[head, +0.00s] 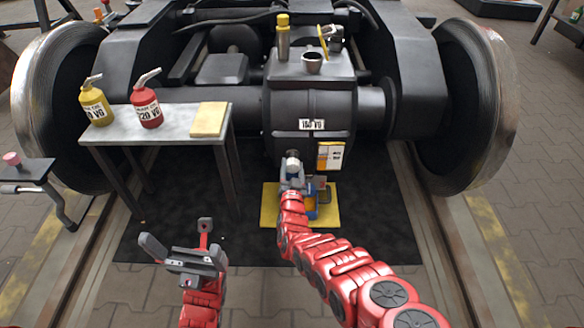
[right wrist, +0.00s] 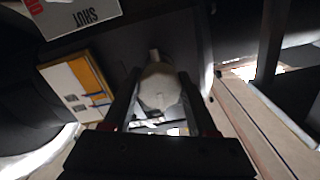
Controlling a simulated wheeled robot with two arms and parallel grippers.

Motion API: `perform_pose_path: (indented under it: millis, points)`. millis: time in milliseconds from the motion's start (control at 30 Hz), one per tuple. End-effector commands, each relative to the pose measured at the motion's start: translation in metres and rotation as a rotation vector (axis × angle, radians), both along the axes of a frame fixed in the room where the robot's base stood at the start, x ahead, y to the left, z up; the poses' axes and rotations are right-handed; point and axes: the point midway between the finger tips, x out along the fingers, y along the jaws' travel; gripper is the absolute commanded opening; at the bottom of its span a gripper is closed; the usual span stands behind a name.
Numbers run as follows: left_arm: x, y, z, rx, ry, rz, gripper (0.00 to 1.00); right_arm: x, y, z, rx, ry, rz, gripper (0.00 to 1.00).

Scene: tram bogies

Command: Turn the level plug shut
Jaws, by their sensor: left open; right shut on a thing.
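The level plug (head: 293,160) is a pale grey round knob low on the front of the dark gearbox housing (head: 290,105). In the right wrist view the plug (right wrist: 160,88) sits between the two dark fingers, with a short stub at its top. My right gripper (head: 292,172) is shut on the plug; its fingers (right wrist: 158,95) lie on both sides of it. A plate reading SHUT (right wrist: 85,14) shows upside down in the right wrist view. My left gripper (head: 178,245) is open and empty above the dark mat, away from the housing.
A grey table (head: 165,125) at left holds a yellow oil can (head: 95,105), a red oil can (head: 147,107) and a tan block (head: 209,120). A yellow mat (head: 268,212) with a blue item lies below the plug. Large wheels (head: 490,110) flank the housing.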

Motion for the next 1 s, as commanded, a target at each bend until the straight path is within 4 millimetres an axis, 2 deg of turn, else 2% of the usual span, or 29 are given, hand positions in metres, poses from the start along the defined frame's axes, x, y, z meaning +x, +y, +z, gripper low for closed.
perform_pose_path:
  millis: [300,767,800,933,1000]
  points:
    - [-0.0012,0.0006,0.0019,-0.006,-0.009,-0.003,1.00,0.0000,-0.0008,-0.0008,-0.086,0.002,0.000,0.02]
    - [-0.0013,0.0007,0.0022,-0.007,-0.011,-0.003,1.00,0.0000,-0.0010,-0.0008,-0.097,0.002,0.000,0.02]
    - [-0.0013,0.0007,0.0022,-0.007,-0.011,-0.003,1.00,0.0000,-0.0011,-0.0007,-0.097,0.002,0.000,0.65]
    - [-0.0014,0.0007,0.0021,-0.007,-0.011,-0.003,1.00,0.0000,-0.0008,-0.0006,-0.097,0.001,-0.001,0.88]
    - [-0.0014,0.0007,0.0023,-0.007,-0.011,-0.003,1.00,0.0001,-0.0007,-0.0005,-0.096,0.001,-0.001,0.88]
